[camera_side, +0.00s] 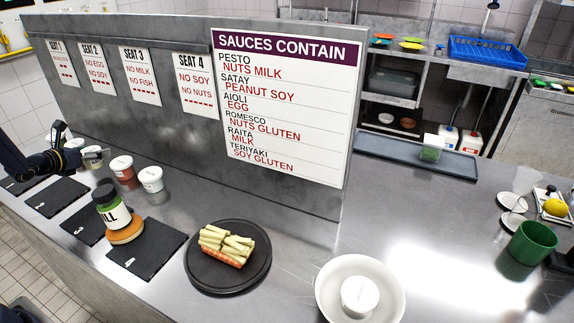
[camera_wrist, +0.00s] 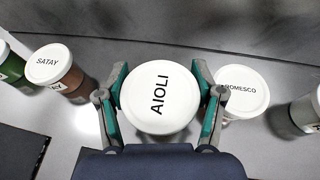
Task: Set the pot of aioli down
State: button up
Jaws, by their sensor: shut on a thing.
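The aioli pot (camera_wrist: 160,97) has a white lid marked AIOLI. In the wrist view it sits between the two fingers of my gripper (camera_wrist: 161,100), which is shut on its sides. Its lid looks larger than the lids beside it, so it seems to be held above the counter; its base is hidden. The brown satay pot (camera_wrist: 62,72) stands to its left and the romesco pot (camera_wrist: 242,92) close to its right. In the side view my gripper is small at the left edge, around a pale pot (camera_side: 92,154) in the row below the wall.
Several dark slates (camera_side: 56,197) line the counter's front. A black plate (camera_side: 221,284) holds cut sticks. A white bowl (camera_side: 330,294) holds a lidded pot. The metal partition (camera_side: 280,185) rises behind.

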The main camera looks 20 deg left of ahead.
aim_at(99, 161)
jog(key=shift+f, duration=1.6)
jog(key=shift+f, duration=0.15)
jog(key=o, duration=1)
jog(key=shift+o, duration=0.2)
